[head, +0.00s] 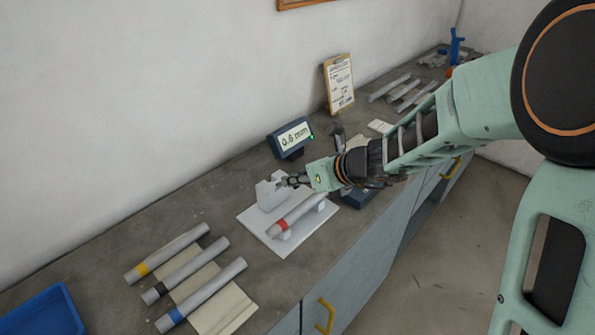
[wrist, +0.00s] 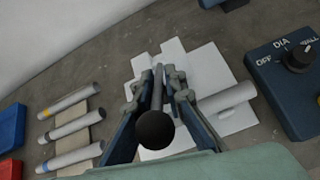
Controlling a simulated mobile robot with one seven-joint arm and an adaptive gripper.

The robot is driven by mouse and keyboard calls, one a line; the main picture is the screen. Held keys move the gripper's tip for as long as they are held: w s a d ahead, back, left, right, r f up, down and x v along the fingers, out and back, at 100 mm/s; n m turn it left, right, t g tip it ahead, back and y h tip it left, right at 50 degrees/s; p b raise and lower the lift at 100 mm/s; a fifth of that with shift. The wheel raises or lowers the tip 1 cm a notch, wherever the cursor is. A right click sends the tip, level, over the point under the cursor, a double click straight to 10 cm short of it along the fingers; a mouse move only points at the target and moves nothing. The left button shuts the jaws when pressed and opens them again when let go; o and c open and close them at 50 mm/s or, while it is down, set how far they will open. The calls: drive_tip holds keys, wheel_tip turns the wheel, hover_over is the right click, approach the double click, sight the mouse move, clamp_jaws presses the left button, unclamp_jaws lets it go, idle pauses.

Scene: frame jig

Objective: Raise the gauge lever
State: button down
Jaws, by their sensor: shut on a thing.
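The gauge lever, a dark rod with a round black knob (wrist: 156,130), runs between my gripper's fingers in the wrist view. My gripper (wrist: 158,84) is shut on the rod, with the knob nearest the camera. In the head view my gripper (head: 297,181) is at the white gauge block (head: 269,196), and the lever there is mostly hidden by the fingers. The block stands on a white base plate (head: 258,235). A grey tube with a red band (head: 297,215) lies on supports on the plate, right of the block. The display (head: 291,138) reads 0.6 mm.
A dark blue box with a knob (wrist: 296,57), marked OFF, DIA and WALL, stands right of the plate. Several banded tubes (head: 200,294) lie on a beige rest at the front left, near a blue tray (head: 44,312). A clipboard (head: 339,83) leans at the back wall.

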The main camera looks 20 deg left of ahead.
drive_tip(key=shift+w+a+r+p, duration=0.1)
drive_tip(key=shift+a+r+p, duration=0.1)
drive_tip(key=shift+a+r, duration=0.5)
drive_tip(key=shift+w+a+r+p, duration=0.1)
drive_tip(key=shift+a+r+p, duration=0.1)
drive_tip(key=shift+a+r, duration=0.45)
drive_tip(key=shift+a+f, duration=0.1)
drive_tip(key=shift+f, duration=0.15)
drive_tip(key=shift+s+f, duration=0.15)
drive_tip(key=shift+f, duration=0.05)
drive_tip(key=c, duration=2.1)
unclamp_jaws()
drive_tip(key=shift+w, duration=0.2)
drive_tip(key=shift+d+r, duration=0.4)
drive_tip(key=shift+d, duration=0.1)
drive_tip(key=v, duration=1.1)
drive_tip(key=shift+s+f, duration=0.15)
